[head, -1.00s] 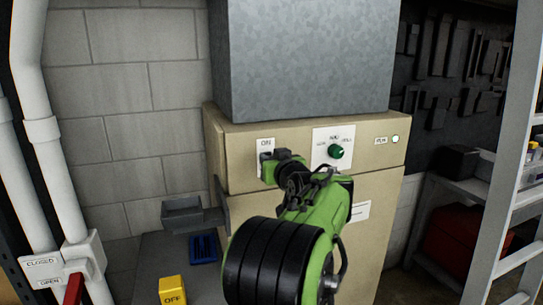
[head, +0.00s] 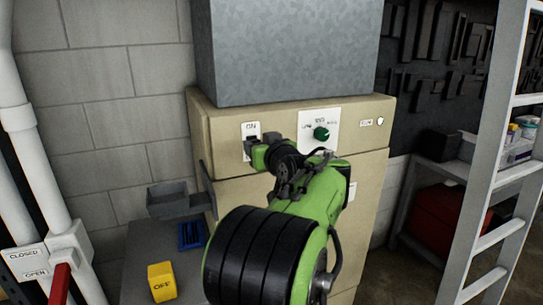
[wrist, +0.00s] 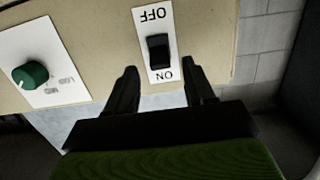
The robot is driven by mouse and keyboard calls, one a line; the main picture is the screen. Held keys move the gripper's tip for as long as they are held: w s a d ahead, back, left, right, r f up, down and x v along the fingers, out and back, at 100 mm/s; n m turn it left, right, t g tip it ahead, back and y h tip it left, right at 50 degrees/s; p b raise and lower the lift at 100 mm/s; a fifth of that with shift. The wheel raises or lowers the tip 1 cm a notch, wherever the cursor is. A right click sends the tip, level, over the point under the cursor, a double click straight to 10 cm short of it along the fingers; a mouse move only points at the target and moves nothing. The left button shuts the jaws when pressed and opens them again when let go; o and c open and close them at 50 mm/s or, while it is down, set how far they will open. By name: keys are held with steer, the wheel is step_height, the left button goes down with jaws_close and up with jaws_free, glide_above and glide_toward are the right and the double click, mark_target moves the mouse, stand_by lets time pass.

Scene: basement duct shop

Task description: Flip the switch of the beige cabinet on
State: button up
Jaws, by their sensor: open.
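The beige cabinet (head: 225,130) stands ahead. Its switch plate (head: 251,128) is at the left of the upper front, with "ON" at its top; my gripper covers part of it. In the wrist view the plate (wrist: 152,17) appears upside down, with the black rocker switch (wrist: 158,50) between "OFF" above and "ON" below. I cannot tell which way the rocker is tipped. My gripper (wrist: 161,78) is open and empty. Its fingertips lie on either side of the plate's ON end in the picture; contact is not clear. In the head view my gripper (head: 257,153) is before the plate.
A green knob (head: 321,133) on a white plate and a pale round light (head: 380,121) are to the right. A grey duct box (head: 290,50) sits on top. A ladder (head: 490,170) stands right.

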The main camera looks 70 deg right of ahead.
steer(key=b+v, duration=0.1)
steer(key=v, duration=1.2)
steer(key=shift+b, duration=0.4)
steer(key=w+a+f+n+y, duration=0.25)
steer(key=w+a+f, duration=0.2)
steer(key=a, duration=0.35)
steer(key=w+a+f+n+y, duration=0.1)
steer(key=w+a+f+y, duration=0.3)
steer(key=a, duration=0.3)
steer(key=w+a+f+n+y, duration=0.2)
steer(key=w+a+f+y, duration=0.1)
steer(key=w+a, duration=0.4)
steer(key=s+a+f+n+g+y, duration=0.1)
steer(key=s+a+f+g, duration=0.2)
steer(key=s+a+f, duration=0.2)
steer(key=s+a+f+n+g+y, duration=0.1)
steer(key=s+a+f+n+g, duration=0.1)
steer(key=s+a+f, duration=0.3)
steer(key=a+g, duration=0.1)
steer(key=a, duration=0.3)
steer(key=shift+s+a+f, duration=0.25)
steer(key=shift+a+f, duration=0.1)
